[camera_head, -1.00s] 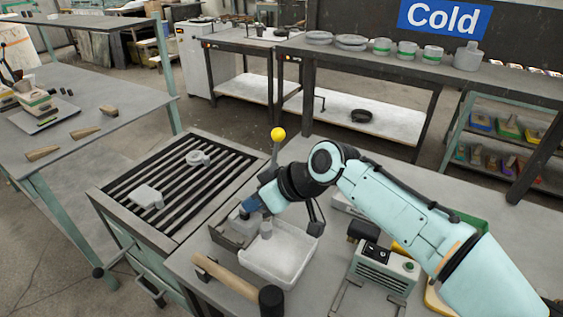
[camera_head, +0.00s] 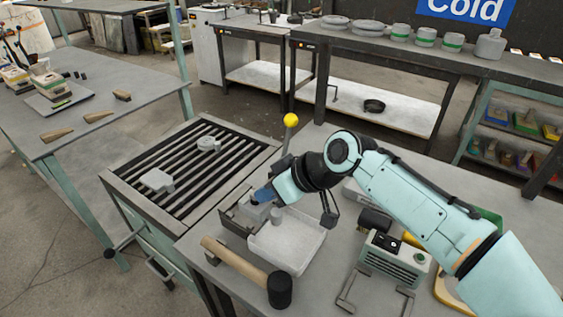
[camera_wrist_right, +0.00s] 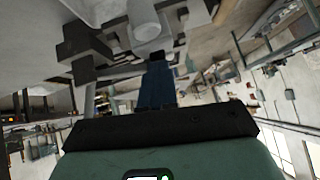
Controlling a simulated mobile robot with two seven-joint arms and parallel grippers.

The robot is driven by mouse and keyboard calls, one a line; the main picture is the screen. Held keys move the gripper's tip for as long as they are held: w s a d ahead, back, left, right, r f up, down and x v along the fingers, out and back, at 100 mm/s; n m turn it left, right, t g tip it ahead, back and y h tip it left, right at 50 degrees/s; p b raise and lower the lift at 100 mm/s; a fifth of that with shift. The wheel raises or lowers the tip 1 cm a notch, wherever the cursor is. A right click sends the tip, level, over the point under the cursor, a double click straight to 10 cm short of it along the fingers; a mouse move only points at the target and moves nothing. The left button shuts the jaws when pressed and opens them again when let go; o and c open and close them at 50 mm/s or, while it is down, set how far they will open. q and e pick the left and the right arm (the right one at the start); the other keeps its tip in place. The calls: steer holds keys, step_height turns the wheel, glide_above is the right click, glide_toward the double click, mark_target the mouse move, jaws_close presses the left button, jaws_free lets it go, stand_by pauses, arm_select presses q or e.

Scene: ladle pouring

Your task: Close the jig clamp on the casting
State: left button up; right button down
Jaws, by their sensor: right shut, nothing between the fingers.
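The jig clamp (camera_head: 238,222) is a grey fixture on the near bench, left of a white tray. Its lever with a yellow ball knob (camera_head: 291,119) stands nearly upright behind my right gripper. A pale grey casting (camera_head: 259,213) sits at the fixture, partly hidden by my gripper. My right gripper (camera_head: 262,195) has blue fingers, shut and empty, low over the fixture and well below the knob. The wrist view shows the shut fingers (camera_wrist_right: 157,85) close to grey fixture parts (camera_wrist_right: 85,50); contact cannot be told. My left gripper is out of view.
The white tray (camera_head: 285,250) stands close right of the fixture, with a wooden mallet (camera_head: 235,257) in front. A green-grey device (camera_head: 394,262) is further right. A slatted rack (camera_head: 190,172) with two grey castings lies left. Bare bench shows at the front.

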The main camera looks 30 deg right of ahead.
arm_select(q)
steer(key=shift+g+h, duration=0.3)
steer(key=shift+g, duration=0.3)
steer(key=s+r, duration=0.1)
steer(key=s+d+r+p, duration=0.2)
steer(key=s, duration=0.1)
arm_select(e)
steer(key=v, duration=1.3)
steer(key=shift+r, duration=0.2)
steer(key=shift+d, duration=0.1)
